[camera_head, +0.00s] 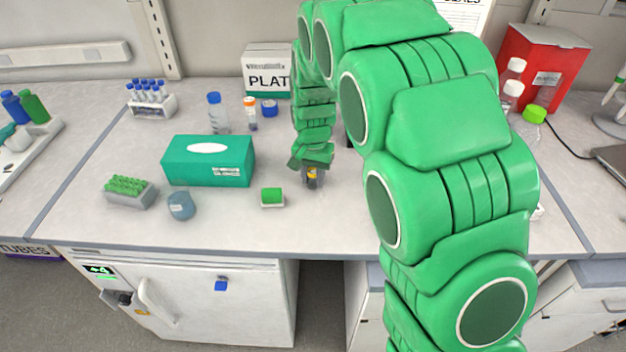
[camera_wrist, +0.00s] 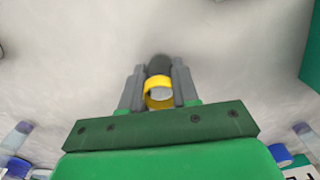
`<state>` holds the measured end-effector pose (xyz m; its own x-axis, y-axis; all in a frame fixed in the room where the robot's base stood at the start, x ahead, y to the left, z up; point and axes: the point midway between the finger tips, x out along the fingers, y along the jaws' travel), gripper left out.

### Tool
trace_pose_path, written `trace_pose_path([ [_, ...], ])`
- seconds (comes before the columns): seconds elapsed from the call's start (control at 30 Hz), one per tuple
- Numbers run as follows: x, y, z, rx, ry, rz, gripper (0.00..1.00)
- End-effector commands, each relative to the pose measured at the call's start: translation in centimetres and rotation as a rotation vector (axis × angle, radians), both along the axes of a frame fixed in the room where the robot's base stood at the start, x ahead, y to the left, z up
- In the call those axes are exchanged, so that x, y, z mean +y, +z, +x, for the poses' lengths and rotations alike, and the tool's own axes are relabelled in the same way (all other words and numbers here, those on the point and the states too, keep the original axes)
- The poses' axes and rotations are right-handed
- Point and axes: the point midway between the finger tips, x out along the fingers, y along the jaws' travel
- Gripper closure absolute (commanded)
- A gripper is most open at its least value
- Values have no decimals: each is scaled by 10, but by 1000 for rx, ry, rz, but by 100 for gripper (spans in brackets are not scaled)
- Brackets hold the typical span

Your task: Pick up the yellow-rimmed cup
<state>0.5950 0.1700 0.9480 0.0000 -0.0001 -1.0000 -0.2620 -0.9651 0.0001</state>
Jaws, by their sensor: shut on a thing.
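The yellow-rimmed cup (camera_wrist: 159,85) shows between the two grey fingers of my gripper (camera_wrist: 158,92) in the wrist view. Its yellow rim and pale inside face the camera, and its lower part is hidden. My gripper is shut on the cup, with one finger on each side. In the head view the gripper (camera_head: 312,178) is low over the front middle of the bench, with a bit of the cup's yellow (camera_head: 312,173) between the fingers. I cannot tell whether the cup touches the bench.
A green-topped block (camera_head: 272,197) lies left of my gripper. Farther left are a teal tissue box (camera_head: 208,161), a blue-grey round container (camera_head: 181,206) and a green tube rack (camera_head: 129,191). Bottles (camera_head: 216,114) stand behind. The bench front edge is near.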

Motion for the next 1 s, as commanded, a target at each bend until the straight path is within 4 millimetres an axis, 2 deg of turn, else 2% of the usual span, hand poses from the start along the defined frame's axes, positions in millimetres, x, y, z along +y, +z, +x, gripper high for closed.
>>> trace_pose_path([
  [0.17, 0, 4, 0, -1, 0, 1, 99],
  [0.4, 0, 33, 0, -1, -1, 1, 99],
  [0.77, -9, 70, -30, -4, 0, 2, 99],
  [1.0, -17, 96, -58, 0, -1, 0, 99],
])
